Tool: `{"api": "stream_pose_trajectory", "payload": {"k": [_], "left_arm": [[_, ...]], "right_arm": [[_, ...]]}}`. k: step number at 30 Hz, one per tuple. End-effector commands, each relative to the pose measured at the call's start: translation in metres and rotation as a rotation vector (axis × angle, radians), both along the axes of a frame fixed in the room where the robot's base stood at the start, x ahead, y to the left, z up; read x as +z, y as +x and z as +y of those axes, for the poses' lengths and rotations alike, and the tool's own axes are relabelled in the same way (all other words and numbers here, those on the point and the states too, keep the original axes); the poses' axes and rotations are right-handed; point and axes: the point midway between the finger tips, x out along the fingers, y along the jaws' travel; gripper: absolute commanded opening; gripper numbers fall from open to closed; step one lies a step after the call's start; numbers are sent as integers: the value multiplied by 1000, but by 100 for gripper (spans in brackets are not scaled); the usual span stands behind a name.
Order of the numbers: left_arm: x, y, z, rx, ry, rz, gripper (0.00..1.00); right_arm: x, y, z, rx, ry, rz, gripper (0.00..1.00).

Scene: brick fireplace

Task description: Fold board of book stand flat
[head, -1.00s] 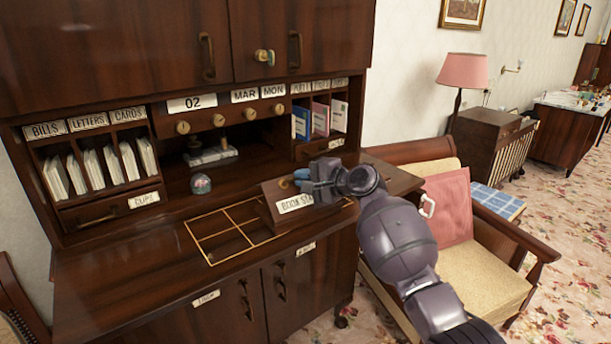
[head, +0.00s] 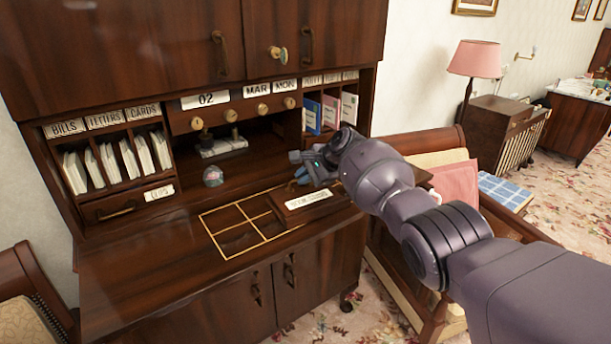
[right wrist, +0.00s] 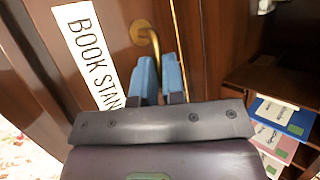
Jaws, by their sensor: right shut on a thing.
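The brown board of the book stand (head: 282,208), with a white label, lies low on the desk top at the right end of a gold-lined grid. It looks almost flat, though my gripper hides part of it. In the right wrist view the board (right wrist: 112,18) fills the left, with its label and a curved brass handle (right wrist: 153,38). My right gripper (head: 300,174) is at the board's far side. Its blue fingers (right wrist: 158,75) are close together, shut on the handle. My left gripper is in neither view.
The gold-lined grid (head: 238,222) lies left of the board. A small glass globe (head: 213,176) stands behind it. Pigeonholes with envelopes (head: 108,163) and booklets (head: 330,112) line the back. An armchair (head: 455,185) stands close on the right.

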Motion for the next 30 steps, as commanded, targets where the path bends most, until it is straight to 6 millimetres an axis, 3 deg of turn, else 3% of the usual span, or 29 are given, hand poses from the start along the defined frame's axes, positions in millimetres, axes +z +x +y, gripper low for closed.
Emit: {"api": "stream_pose_trajectory", "payload": {"k": [9,27,28,30], "left_arm": [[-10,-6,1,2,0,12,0],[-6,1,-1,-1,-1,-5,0],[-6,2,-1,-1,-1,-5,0],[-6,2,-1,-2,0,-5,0]], "right_arm": [[-9,1,1,-1,3,0,0],[-9,2,1,-1,3,-3,0],[-9,2,1,-1,3,-3,14],[-9,2,1,-1,3,-3,25]]}}
